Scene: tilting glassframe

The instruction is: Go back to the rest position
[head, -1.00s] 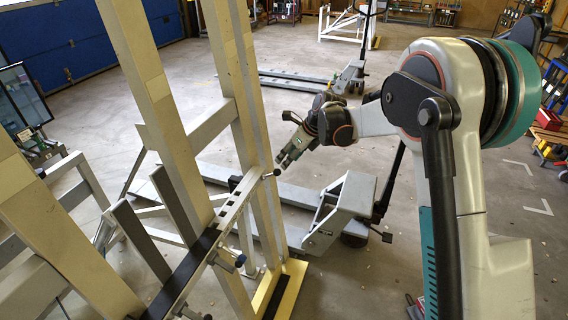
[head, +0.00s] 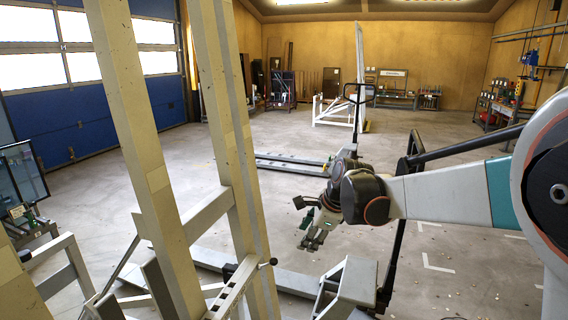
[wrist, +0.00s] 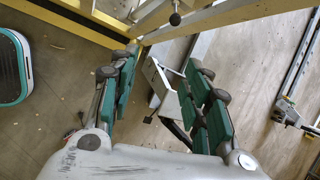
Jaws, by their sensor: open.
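My gripper (head: 314,234) is in the middle of the head view, right of the tilting glass frame (head: 232,130) and apart from it. It hangs in the air with its fingers pointing down. In the wrist view my gripper (wrist: 165,80) shows two green-padded fingers spread apart with nothing between them. Part of the frame, with a black knob (wrist: 175,19), shows beyond the fingertips at the top of the wrist view. The same kind of knob (head: 273,262) sits on the frame's crossbar in the head view.
A grey pallet truck (head: 350,285) stands below my gripper, close to the frame's foot. Another pallet truck (head: 290,163) is farther back. A glass pane (head: 22,185) leans at the left. Open concrete floor lies to the right and behind.

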